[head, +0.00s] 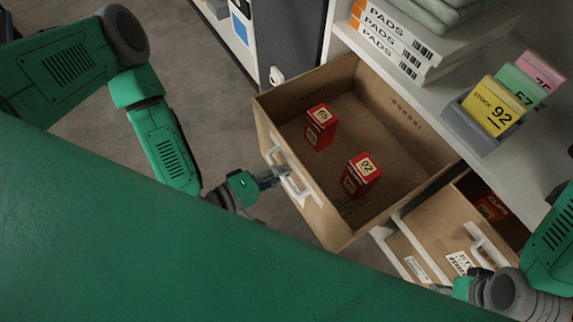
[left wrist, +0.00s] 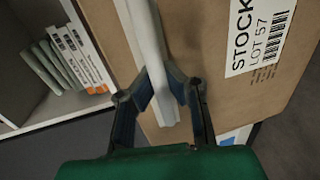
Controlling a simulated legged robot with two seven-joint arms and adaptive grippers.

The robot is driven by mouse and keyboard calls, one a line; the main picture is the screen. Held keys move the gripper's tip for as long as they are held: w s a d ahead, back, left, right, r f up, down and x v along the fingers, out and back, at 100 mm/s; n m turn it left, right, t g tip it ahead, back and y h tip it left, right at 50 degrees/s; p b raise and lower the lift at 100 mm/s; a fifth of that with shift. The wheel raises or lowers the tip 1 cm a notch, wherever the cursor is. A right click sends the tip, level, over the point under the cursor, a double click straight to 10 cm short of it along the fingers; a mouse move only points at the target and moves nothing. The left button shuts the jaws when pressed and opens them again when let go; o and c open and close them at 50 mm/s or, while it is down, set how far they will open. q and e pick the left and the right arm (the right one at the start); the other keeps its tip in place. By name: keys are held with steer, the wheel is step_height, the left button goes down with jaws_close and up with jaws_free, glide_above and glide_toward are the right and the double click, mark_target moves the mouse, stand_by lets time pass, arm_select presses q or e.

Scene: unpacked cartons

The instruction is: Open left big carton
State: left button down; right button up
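The left big carton (head: 339,234) is a brown open-topped drawer, pulled well out from the white shelf. Two red boxes, one at the back (head: 321,128) and one nearer the front (head: 361,177), stand inside it. Its front has a white handle (head: 293,178). My left gripper (head: 272,179) is at this handle; in the left wrist view its fingers (left wrist: 160,88) close in on both sides of the white bar (left wrist: 150,45) and appear to touch it. My right gripper (head: 447,289) is at the lower right, its fingers mostly hidden.
A second carton (head: 430,238) on the right, with a white handle (head: 487,243), is partly out and shows red contents. On the shelf top (head: 440,93) are white PADS boxes (head: 393,42) and a grey card holder (head: 478,133). Grey floor (head: 200,80) is clear left of the carton.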

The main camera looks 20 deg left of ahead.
arm_select(q)
steer(key=shift+s+d+f, duration=0.15)
steer(key=shift+s+d, duration=0.15)
steer(key=shift+s, duration=0.15)
steer(key=c, duration=1.7)
jaws_free()
steer(key=shift+o, duration=0.7)
steer(key=shift+w+d, duration=0.1)
steer(key=shift+w, duration=0.1)
steer(key=shift+s+a, duration=0.15)
steer(key=shift+a, duration=0.15)
steer(key=v, duration=1.1)
steer(key=shift+s+r, duration=0.2)
steer(key=shift+r, duration=0.05)
